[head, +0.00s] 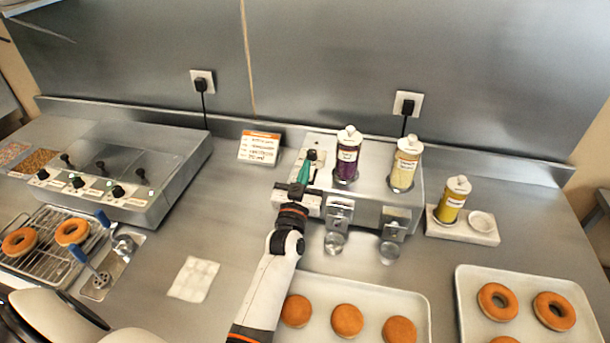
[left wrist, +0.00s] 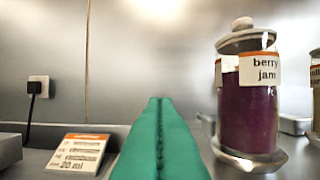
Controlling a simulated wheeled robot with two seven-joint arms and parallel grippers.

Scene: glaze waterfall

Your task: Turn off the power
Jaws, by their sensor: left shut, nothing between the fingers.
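The steel filling machine (head: 368,212) stands at the back wall right of the middle, with a berry jam jar (head: 347,157) and a cream-yellow jar (head: 404,165) on top. A small dark control (head: 312,155) shows on the light panel at its left end; its setting is too small to read. My left gripper (head: 304,170), with green fingers, is at this panel, fingers shut and empty. In the left wrist view the shut green fingers (left wrist: 160,130) point at the back wall, left of the berry jam jar (left wrist: 247,105). They hide what lies behind them. My right gripper is not in view.
A knobbed steel unit (head: 120,180) stands at left, near a donut rack (head: 45,245). An orange-topped card (head: 259,148) stands left of my gripper. Trays (head: 420,300) of buns and donuts lie in front and right. Black plugs sit in two wall sockets (head: 203,82) (head: 407,104).

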